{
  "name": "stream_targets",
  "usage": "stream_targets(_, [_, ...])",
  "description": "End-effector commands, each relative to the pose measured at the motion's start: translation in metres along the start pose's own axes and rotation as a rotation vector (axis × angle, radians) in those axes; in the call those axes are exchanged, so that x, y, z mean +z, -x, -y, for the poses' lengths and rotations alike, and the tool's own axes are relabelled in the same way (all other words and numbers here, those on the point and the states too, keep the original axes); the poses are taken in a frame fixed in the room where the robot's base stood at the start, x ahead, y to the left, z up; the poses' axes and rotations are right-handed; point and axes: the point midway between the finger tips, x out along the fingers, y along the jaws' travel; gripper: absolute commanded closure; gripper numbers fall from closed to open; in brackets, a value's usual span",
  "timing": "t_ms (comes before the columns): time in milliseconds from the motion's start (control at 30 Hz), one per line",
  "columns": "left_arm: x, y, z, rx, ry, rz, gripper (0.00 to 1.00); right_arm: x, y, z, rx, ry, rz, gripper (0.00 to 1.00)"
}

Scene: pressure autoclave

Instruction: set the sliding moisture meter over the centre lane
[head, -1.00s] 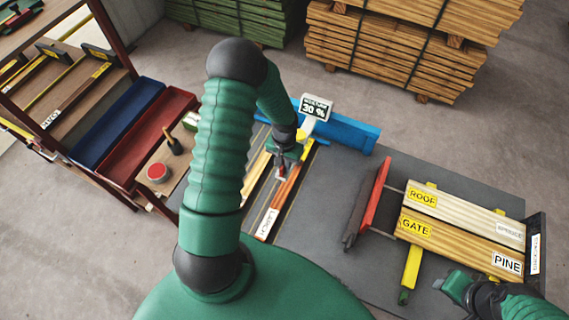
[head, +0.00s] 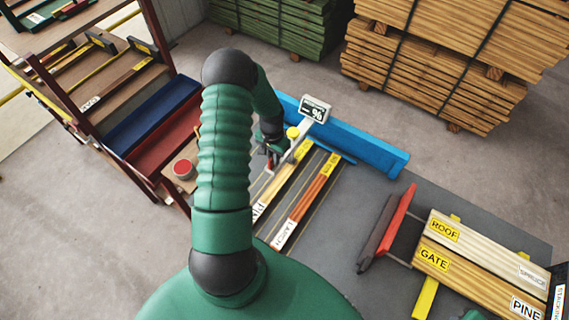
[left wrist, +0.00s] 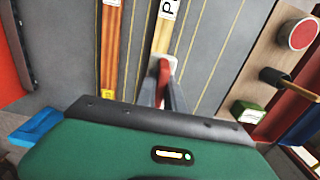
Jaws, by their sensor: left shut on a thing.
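The moisture meter has a white display (head: 315,109) above the blue rail (head: 350,136), a yellow knob and a pale arm reaching over the lanes. Its number is unclear. My left gripper (head: 268,160) is shut on the meter's handle near the near end of this arm; the grip is partly hidden. In the left wrist view its fingers (left wrist: 166,88) are over the end of the pale board (left wrist: 163,38). The pale board and the reddish board (head: 312,192) lie in neighbouring lanes; I cannot tell which is the centre. Only a green sliver of my right gripper (head: 472,315) shows at the bottom edge.
A rack with blue (head: 138,118) and red trays stands left, with a red round tin (head: 183,168) beside the table. At right, boards labelled ROOF and GATE (head: 440,258) lie near a red and dark bar (head: 390,225). Grey table is bare between.

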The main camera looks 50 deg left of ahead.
Motion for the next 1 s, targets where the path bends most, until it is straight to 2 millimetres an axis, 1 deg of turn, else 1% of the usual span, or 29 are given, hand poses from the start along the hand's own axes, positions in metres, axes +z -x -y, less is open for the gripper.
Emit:
stream_targets(233, [-0.001,0.0,-0.001,0.0,-0.001,-0.003,1.0,0.0,0.0,0.0,0.0,0.0,0.0,0.64])
stream_targets(267, [-0.001,0.0,-0.001,0.0,-0.001,-0.003,0.86,0.0,0.0,0.0,0.0,0.0,0.0,0.64])
stream_targets(400, [-0.001,-0.001,-0.001,0.001,-0.001,-0.002,0.68,0.0,0.0,0.0,0.0,0.0,0.0,0.64])
stream_targets(433, [-0.001,-0.001,-0.001,0.001,0.0,-0.001,0.65,0.0,0.0,0.0,0.0,0.0,0.0,0.64])
stream_targets(767, [0.0,0.002,0.0,0.001,0.0,-0.002,0.65,0.0,-0.002,0.0,0.0,0.0,0.0,0.64])
stream_targets(867, [-0.001,0.014,0.0,0.0,0.001,-0.004,0.65,0.002,-0.007,0.0,0.0,0.0,0.0,0.64])
stream_targets(967, [-0.002,0.037,0.0,-0.003,0.0,-0.007,0.65,0.004,-0.015,0.0,0.0,0.0,0.0,0.64])
stream_targets(1000, [-0.002,0.049,0.0,-0.003,0.001,-0.007,0.65,0.004,-0.019,0.0,0.0,0.0,0.0,0.64])
